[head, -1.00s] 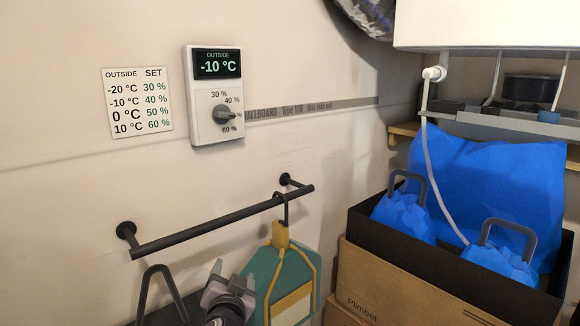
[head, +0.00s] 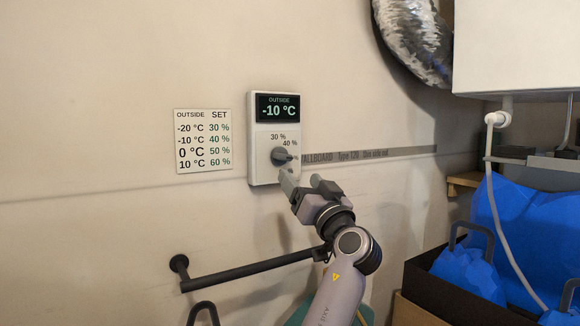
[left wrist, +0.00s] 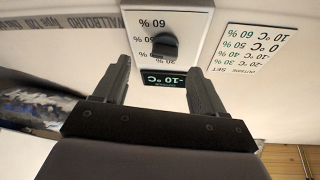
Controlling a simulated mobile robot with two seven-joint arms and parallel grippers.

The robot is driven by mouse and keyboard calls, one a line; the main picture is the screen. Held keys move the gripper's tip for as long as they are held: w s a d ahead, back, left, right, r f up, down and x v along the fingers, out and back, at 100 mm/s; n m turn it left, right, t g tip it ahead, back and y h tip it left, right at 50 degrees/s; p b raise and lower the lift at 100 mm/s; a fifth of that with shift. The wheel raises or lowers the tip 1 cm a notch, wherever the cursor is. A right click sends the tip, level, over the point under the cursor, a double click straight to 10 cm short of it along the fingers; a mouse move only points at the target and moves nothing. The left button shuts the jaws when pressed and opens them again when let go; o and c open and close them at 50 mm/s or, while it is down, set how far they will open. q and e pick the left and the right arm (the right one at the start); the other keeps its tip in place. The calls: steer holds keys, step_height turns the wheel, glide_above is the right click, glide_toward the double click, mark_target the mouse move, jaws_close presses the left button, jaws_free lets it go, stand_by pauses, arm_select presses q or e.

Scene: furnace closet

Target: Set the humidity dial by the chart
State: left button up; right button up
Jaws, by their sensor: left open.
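The white humidity control (head: 277,175) is on the wall. Its display (head: 278,108) reads OUTSIDE -10 °C. Its dark dial (head: 281,156) points right, below the 40 % mark, over a partly hidden label. The chart (head: 203,141) hangs left of it and pairs -10 °C with 40 %. My left gripper (head: 303,180) is open just below and right of the dial, apart from it as far as I can tell. In the left wrist view the dial (left wrist: 164,46) appears between the open fingers, beyond their tips. My right gripper is not in view.
A black rail (head: 250,268) is on the wall below the control. A white cabinet (head: 515,48) and a silver duct (head: 413,38) are at upper right. A box (head: 440,290) with blue bags (head: 465,272) stands at lower right.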

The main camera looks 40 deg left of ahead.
mark_target(285, 160)
arm_select(q)
steer(key=shift+n+g, duration=0.3)
steer(key=shift+g, duration=0.1)
steer(key=x, duration=0.2)
steer(key=r+p+x, duration=0.1)
steer(key=x, duration=0.1)
steer(key=p+x, duration=0.1)
steer(key=x, duration=0.1)
steer(key=shift+s+r, duration=0.2)
steer(key=shift+s, duration=0.05)
steer(key=shift+w+a+r+p, duration=0.1)
steer(key=shift+w+a+p, duration=0.2)
steer(key=shift+a, duration=0.25)
steer(key=c, duration=1)
